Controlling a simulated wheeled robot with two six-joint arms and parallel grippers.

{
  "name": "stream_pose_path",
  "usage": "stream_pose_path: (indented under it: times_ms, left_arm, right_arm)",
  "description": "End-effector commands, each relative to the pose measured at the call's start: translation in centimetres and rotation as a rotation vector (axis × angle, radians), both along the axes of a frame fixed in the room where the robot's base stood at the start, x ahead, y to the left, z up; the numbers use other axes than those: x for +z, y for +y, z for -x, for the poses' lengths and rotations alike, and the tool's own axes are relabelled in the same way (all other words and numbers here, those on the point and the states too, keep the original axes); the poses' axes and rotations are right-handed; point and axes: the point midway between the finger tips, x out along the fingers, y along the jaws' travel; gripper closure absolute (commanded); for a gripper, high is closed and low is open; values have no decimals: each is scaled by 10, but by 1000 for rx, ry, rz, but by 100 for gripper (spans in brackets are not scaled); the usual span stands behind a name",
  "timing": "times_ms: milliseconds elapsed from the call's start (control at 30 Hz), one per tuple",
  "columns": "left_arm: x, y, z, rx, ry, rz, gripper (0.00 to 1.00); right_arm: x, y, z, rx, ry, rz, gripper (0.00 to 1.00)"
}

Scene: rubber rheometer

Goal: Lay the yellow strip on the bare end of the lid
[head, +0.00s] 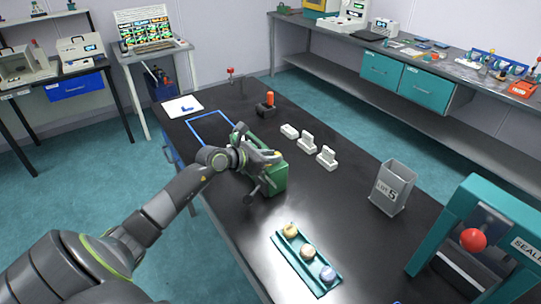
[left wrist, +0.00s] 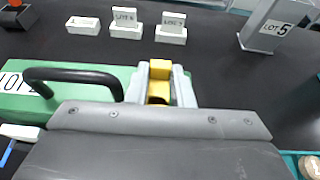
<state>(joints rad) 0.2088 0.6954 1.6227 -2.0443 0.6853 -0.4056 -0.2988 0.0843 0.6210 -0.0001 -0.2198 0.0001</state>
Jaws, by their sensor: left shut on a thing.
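A green box (head: 277,177) stands on the dark bench; its green lid (left wrist: 52,109) with a black arched handle (left wrist: 72,76) and a partly hidden LOT label shows in the left wrist view. My left gripper (head: 268,157) is over the box and shut on the yellow strip (left wrist: 159,70), which sits upright between the pale fingers right of the handle. I cannot tell whether the strip touches the lid. The gripper body hides much of the lid. My right gripper is not in view.
White label blocks (head: 307,141) stand just beyond the box. A grey LOT 5 bin (head: 390,188) and a teal press with a red knob (head: 473,240) are to the right. A teal tray (head: 283,255) of three round pieces lies in front. A blue outline (head: 198,123) marks bench behind.

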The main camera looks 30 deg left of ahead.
Motion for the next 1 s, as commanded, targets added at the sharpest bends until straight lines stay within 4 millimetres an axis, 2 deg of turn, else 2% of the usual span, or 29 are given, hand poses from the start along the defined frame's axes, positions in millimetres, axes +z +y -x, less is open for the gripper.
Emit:
stream_pose_path:
  times_ms: [300,333,400,733,1000]
  left_arm:
    - [-4,0,0,0,0,0,100]
    - [-2,0,0,0,0,-1,76]
    - [-2,0,0,0,0,-1,70]
    - [3,0,0,0,0,-1,70]
    - [13,14,34,-1,0,-8,70]
  right_arm:
    - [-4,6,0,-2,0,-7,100]
    - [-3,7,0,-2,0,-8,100]
    - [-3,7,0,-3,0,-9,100]
    - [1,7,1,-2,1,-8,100]
    - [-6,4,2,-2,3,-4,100]
